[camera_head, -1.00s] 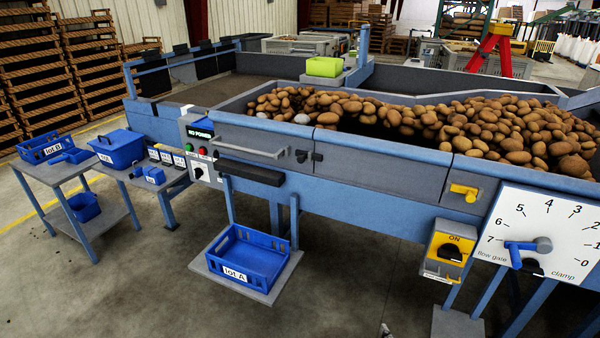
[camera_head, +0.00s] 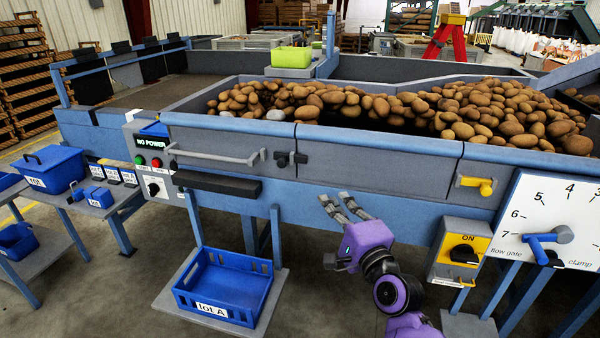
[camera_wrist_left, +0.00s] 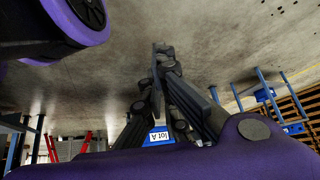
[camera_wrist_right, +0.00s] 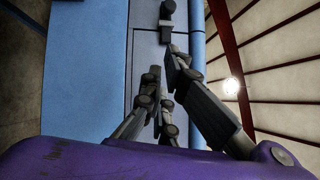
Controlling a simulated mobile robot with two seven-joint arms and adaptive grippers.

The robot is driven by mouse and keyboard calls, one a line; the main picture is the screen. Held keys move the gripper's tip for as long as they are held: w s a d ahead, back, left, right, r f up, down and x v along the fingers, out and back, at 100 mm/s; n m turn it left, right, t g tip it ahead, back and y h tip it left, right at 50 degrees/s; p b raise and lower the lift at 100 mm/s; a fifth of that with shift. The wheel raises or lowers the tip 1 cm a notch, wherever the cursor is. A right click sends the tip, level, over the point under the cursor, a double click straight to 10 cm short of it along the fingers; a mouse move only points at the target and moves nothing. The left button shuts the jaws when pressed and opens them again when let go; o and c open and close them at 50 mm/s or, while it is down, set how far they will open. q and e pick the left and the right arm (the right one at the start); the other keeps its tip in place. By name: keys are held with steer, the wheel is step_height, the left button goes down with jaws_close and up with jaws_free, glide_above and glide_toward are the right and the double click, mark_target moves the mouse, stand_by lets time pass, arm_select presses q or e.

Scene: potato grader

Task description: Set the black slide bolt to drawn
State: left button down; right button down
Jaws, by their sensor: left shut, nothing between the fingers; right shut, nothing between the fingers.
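The black slide bolt (camera_head: 290,158) sits on the grey front panel of the grader, by the seam between two panels and right of the long grey handle. It also shows in the right wrist view (camera_wrist_right: 167,20), beyond the fingertips. My right gripper (camera_head: 333,197) is shut and empty, below and to the right of the bolt and apart from it; its fingers also show in the right wrist view (camera_wrist_right: 163,62). My left gripper (camera_wrist_left: 162,55) is shut and empty in the left wrist view, over the concrete floor; it is outside the head view.
A black bar (camera_head: 217,184) juts out below the grey handle (camera_head: 215,158). A blue crate (camera_head: 225,285) stands low in front.

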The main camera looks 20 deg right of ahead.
glide_toward(296, 163)
steer(key=w+d, duration=0.3)
steer(key=w+a, duration=0.2)
steer(key=shift+a+r, duration=0.3)
steer(key=shift+a, duration=0.05)
arm_select(q)
steer(key=shift+w+r, duration=0.2)
steer(key=shift+w, duration=0.4)
arm_select(e)
steer(key=shift+w+a, duration=0.2)
steer(key=shift+a, duration=0.05)
arm_select(q)
steer(key=shift+r+p, duration=0.45)
steer(key=shift+p, duration=0.15)
arm_select(e)
steer(key=a, duration=0.1)
steer(key=w+a, duration=0.2)
steer(key=shift+w+a+r, duration=0.1)
steer(key=shift+w+a, duration=0.15)
steer(key=shift+a, duration=0.15)
arm_select(q)
steer(key=shift+f, duration=0.1)
